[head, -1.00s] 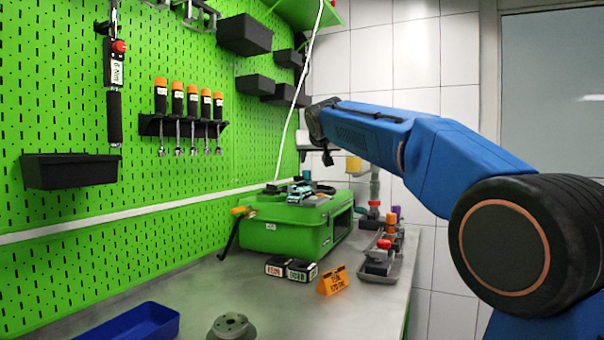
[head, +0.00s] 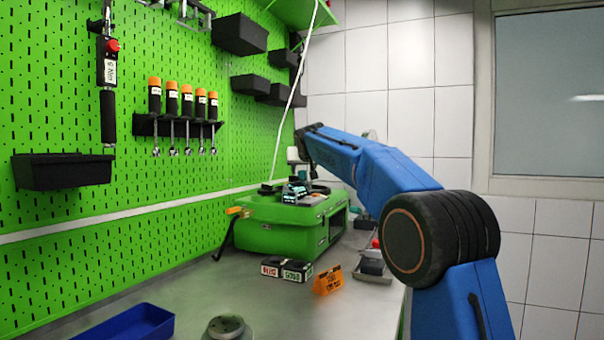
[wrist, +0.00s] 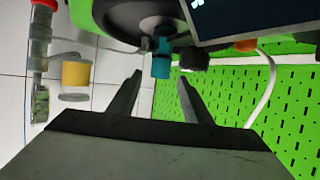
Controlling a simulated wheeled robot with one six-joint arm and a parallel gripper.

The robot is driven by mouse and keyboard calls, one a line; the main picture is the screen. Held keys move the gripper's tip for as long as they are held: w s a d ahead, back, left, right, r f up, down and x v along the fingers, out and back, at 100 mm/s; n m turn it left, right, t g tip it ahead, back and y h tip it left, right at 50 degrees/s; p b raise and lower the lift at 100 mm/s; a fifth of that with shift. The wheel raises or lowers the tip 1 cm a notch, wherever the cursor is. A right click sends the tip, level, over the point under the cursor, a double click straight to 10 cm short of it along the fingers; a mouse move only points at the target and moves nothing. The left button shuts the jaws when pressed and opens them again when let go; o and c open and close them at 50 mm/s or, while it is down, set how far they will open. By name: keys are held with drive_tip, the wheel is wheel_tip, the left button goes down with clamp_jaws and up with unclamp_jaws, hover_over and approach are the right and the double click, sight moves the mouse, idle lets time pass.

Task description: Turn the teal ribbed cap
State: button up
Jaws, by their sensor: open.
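The teal ribbed cap (wrist: 161,60) shows in the wrist view near the top centre, below a dark rounded body. A black knob (wrist: 194,58) is just to its right. My gripper (wrist: 160,78) is open and empty in the wrist view. Its two fingers point toward the cap, which lies beyond and between the tips, apparently without contact. In the head view my arm reaches over the green case (head: 290,222), and I cannot make out the cap or the fingers there.
A dark screen (wrist: 245,15) is close at the top right of the wrist view. A yellow cylinder (wrist: 76,73) and a red-topped fitting (wrist: 40,30) are at left. On the bench are an orange sign (head: 328,281), a blue tray (head: 130,325) and small labelled boxes (head: 286,269).

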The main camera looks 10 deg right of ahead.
sight(302, 171)
drive_tip(key=shift+x, duration=2.2)
drive_tip(key=shift+c, duration=0.7)
drive_tip(key=c, duration=0.9)
